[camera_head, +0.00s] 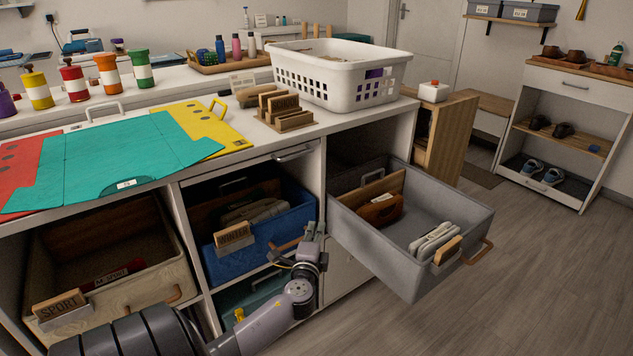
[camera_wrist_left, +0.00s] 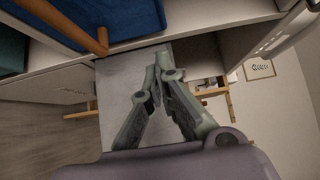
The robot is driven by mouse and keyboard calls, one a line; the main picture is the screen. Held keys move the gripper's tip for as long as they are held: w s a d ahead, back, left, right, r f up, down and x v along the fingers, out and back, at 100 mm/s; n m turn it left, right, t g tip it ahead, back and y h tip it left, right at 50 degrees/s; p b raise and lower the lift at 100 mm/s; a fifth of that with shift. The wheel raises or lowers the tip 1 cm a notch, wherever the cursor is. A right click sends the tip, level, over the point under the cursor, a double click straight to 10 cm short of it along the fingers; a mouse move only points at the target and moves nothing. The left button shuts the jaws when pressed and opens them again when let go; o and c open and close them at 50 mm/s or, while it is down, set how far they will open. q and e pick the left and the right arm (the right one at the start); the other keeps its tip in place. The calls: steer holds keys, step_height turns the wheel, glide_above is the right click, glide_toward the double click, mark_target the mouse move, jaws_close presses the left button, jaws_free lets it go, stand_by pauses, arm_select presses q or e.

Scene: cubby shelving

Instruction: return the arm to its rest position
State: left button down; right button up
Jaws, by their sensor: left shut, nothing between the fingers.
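My left arm (camera_head: 262,325) reaches in from the lower left in the head view. My left gripper (camera_head: 314,232) is shut and empty, in front of the cubby shelving between the blue bin (camera_head: 265,232) and the pulled-out grey bin (camera_head: 400,275). Its closed fingers (camera_wrist_left: 157,65) also show in the left wrist view, meeting at the tips. Whether the gripper touches the shelving or the blue bin's handle is hard to tell. My right gripper is in neither view.
The grey bin juts out to the right, holding a brown item and a white item. A wooden bin (camera_head: 130,290) sits at the left. A white basket (camera_head: 340,80) and colored folders (camera_head: 120,150) lie on the counter. Open floor (camera_head: 540,270) spreads to the right.

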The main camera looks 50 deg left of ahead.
arm_select(q)
steer(key=v, duration=0.7)
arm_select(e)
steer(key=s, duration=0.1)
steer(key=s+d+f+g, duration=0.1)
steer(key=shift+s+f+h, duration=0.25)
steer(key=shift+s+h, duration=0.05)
arm_select(q)
steer(key=shift+w+r, duration=0.1)
